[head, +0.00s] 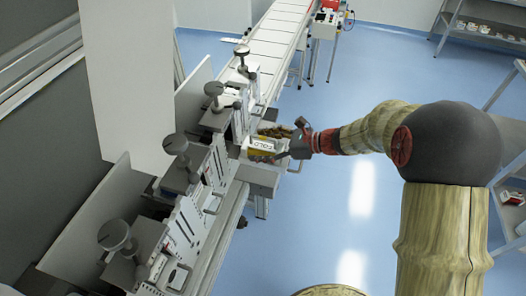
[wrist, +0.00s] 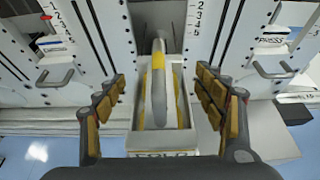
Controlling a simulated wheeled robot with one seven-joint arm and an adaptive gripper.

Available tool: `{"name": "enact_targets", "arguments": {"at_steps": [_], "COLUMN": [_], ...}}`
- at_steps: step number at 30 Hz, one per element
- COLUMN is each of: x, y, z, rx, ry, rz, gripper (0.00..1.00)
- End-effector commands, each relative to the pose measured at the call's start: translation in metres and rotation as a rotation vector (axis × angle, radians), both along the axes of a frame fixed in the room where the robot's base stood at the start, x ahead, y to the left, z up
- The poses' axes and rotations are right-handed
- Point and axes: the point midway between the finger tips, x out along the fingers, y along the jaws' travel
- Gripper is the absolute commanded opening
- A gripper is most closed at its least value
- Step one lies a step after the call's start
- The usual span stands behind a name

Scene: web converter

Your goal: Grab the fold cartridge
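The fold cartridge (wrist: 143,140) is a pale block with yellow edges and a grey upright handle or bar (wrist: 159,95). It sits in a slot of the white machine front. Its label is partly cut off by my gripper in the wrist view; in the head view the cartridge (head: 262,146) shows the label and yellow parts. My gripper (wrist: 160,82) is open, with one padded finger on each side of the handle and visible gaps on both sides. In the head view my gripper (head: 278,134) reaches the cartridge from the right.
White numbered panels with slots and metal handles (wrist: 55,78) flank the cartridge. Another module labelled "PRESS" (wrist: 272,40) is at the right. The machine's row of knobs (head: 176,144) and a conveyor (head: 277,32) run beyond. Blue floor (head: 330,220) is clear; shelves stand right.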

Motion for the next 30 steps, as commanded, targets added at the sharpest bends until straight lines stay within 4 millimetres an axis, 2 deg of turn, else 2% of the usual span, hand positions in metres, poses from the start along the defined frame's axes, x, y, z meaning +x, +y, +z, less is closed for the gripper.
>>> {"name": "enact_targets", "arguments": {"at_steps": [30], "x": [0.0], "y": [-0.0004], "z": [0.0002], "rx": [0.0], "ry": [0.0], "rz": [0.0], "gripper": [0.1]}}
